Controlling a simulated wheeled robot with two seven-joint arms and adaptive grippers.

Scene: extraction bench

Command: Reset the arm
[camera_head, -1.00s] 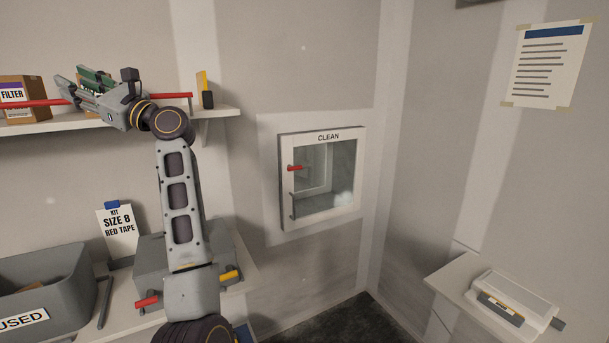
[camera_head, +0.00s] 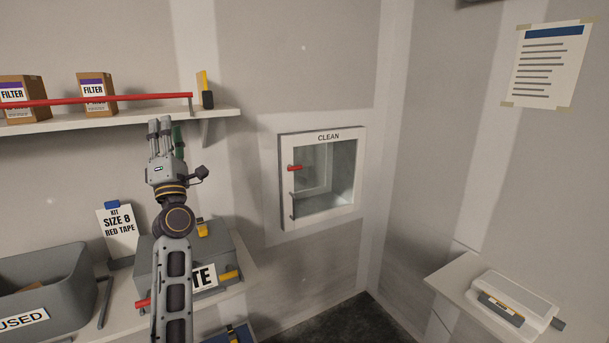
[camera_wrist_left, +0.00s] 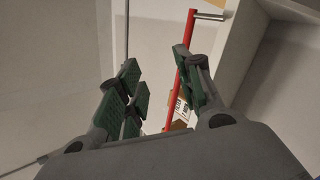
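My left gripper (camera_head: 168,132) is raised in the head view, its fingers pointing up, in front of the wall just below the upper shelf. In the left wrist view the green-padded fingers (camera_wrist_left: 157,75) stand apart with nothing between them. The gripper looks open and empty. My left arm rises from the bottom of the head view, in front of a grey case (camera_head: 217,250) whose label is partly hidden. My right gripper is in neither view.
The upper shelf (camera_head: 150,117) holds two filter boxes (camera_head: 97,93) behind a red rail (camera_head: 130,98). A grey bin (camera_head: 45,280) marked USED and a kit card (camera_head: 117,230) stand at lower left. A clean cabinet (camera_head: 322,212) hangs right of the arm, with free space before it.

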